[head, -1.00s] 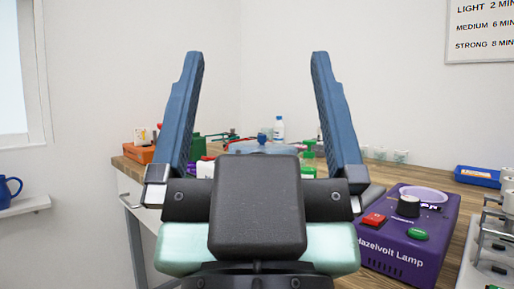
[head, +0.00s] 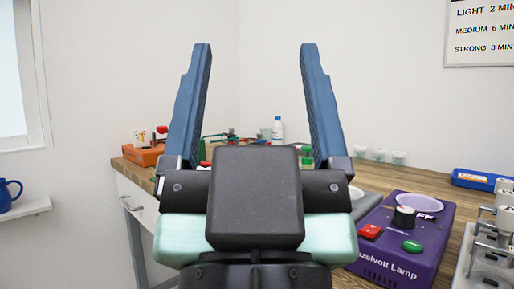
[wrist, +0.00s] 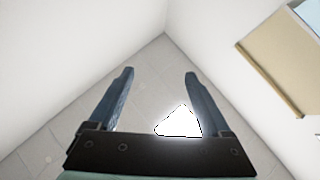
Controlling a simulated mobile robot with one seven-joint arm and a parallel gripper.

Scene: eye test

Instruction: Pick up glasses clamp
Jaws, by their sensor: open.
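My gripper (head: 255,46) stands upright in the middle of the head view, its two blue fingers wide apart and pointing up. Nothing is between the fingers. I cannot pick out the glasses clamp with certainty. Small red and green items lie at the back of the wooden bench (head: 420,177), partly hidden behind my gripper, and are too small to identify.
A purple lamp box (head: 385,260) and metal fixtures (head: 490,250) stand on the right of the bench. A blue tray (head: 480,180) and small cups (head: 380,155) are behind them. A blue mug (head: 8,194) sits on a shelf.

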